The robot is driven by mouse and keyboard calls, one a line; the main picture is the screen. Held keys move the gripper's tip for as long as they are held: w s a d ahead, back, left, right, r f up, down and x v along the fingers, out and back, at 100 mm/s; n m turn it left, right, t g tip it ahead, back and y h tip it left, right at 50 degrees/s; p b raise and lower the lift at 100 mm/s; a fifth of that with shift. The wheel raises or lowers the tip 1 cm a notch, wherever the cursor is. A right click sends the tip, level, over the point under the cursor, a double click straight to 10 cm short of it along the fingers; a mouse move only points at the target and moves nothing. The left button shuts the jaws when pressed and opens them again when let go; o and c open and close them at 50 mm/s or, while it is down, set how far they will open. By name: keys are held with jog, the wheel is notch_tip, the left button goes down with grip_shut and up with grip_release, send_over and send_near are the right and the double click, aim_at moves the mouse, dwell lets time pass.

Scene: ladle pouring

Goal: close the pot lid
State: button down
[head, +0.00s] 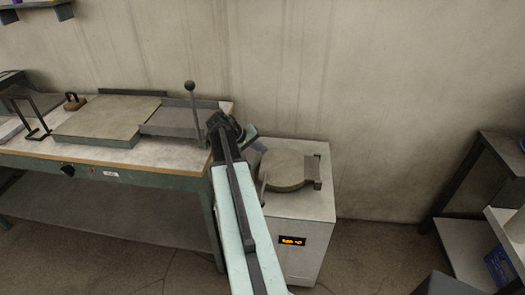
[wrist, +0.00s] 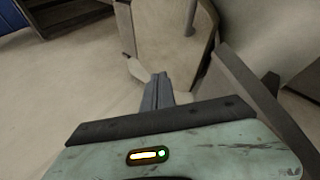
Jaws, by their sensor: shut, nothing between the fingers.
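The pot lid (head: 284,168) is a round, pale, thick disc. It appears to lie flat on top of a white cabinet (head: 300,233), with a dark hinge bracket at its right side and a thin upright handle (head: 263,190) at its front left. Any pot opening beneath is hidden. My gripper (head: 258,146) is at the lid's back left edge, partly behind my arm; I cannot tell whether it touches. In the wrist view my gripper (wrist: 158,82) is shut and empty, with a pale panel and rod just beyond it, likely the lid (wrist: 165,25) and its handle.
A workbench (head: 120,160) with flat plates and an upright ball-topped lever (head: 190,90) stands to the left. The wall is close behind the cabinet. Dark shelving (head: 490,180) stands at the far right, with open floor between it and the cabinet.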

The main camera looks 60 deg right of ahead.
jog(key=shift+s+d, duration=0.1)
jog(key=shift+s, duration=0.05)
dwell(0.3)
jog(key=p+v, duration=0.5)
jog(key=v, duration=0.2)
jog(key=shift+a+r+p, duration=0.2)
jog(key=shift+a+p, duration=0.05)
jog(key=shift+p, duration=0.1)
